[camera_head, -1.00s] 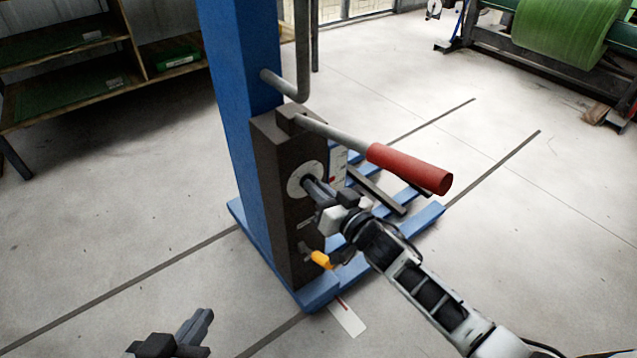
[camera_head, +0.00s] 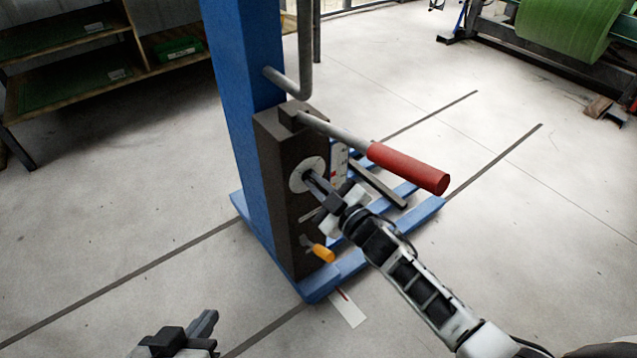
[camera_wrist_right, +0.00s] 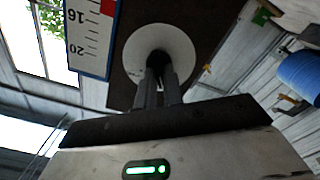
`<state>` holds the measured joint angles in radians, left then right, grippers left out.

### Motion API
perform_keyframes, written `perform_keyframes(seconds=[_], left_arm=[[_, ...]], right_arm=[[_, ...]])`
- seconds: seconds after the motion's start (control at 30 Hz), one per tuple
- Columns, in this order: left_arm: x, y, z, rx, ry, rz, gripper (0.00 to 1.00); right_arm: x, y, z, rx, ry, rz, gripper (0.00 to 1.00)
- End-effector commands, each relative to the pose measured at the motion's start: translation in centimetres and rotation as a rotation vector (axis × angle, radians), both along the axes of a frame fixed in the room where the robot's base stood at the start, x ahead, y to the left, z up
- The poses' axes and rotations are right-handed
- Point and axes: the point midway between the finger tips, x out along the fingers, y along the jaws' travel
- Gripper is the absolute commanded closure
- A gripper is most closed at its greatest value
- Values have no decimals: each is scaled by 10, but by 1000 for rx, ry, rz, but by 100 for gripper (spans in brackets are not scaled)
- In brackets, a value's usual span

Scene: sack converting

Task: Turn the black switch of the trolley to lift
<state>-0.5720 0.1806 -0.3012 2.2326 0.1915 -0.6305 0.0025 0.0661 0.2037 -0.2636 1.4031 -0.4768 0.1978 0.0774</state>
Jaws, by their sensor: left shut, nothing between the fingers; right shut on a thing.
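The blue trolley (camera_head: 243,90) stands upright at the middle of the head view, with a dark box (camera_head: 285,240) on its front. A round pale dial plate (camera_head: 300,174) is on the box, and also shows in the right wrist view (camera_wrist_right: 185,50). My right gripper (camera_head: 312,180) is at the middle of this plate, shut on the black switch, which the fingers mostly hide. The right wrist view shows its fingers (camera_wrist_right: 158,88) together at the dark centre of the plate. My left gripper (camera_head: 206,322) is shut and empty, low at the left, away from the trolley.
A lever with a red grip (camera_head: 408,168) juts out above my right gripper. A small orange-tipped lever (camera_head: 322,253) is below it. A scale strip (camera_wrist_right: 88,35) is beside the plate. Shelves (camera_head: 75,65) stand at the back left. The floor at left is clear.

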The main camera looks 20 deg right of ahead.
Motion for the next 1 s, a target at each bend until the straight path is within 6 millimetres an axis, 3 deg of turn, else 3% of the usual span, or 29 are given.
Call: perform_keyframes(seconds=[0.4,0.93,1.0], left_arm=[[1,0,2,-3,-8,3,100],[1,1,3,3,-11,-2,100],[1,2,3,4,-12,-3,100]], right_arm=[[-1,0,-1,-163,-60,1,100],[-1,1,-1,-186,-67,1,100],[-1,1,-1,-186,-67,1,74]])
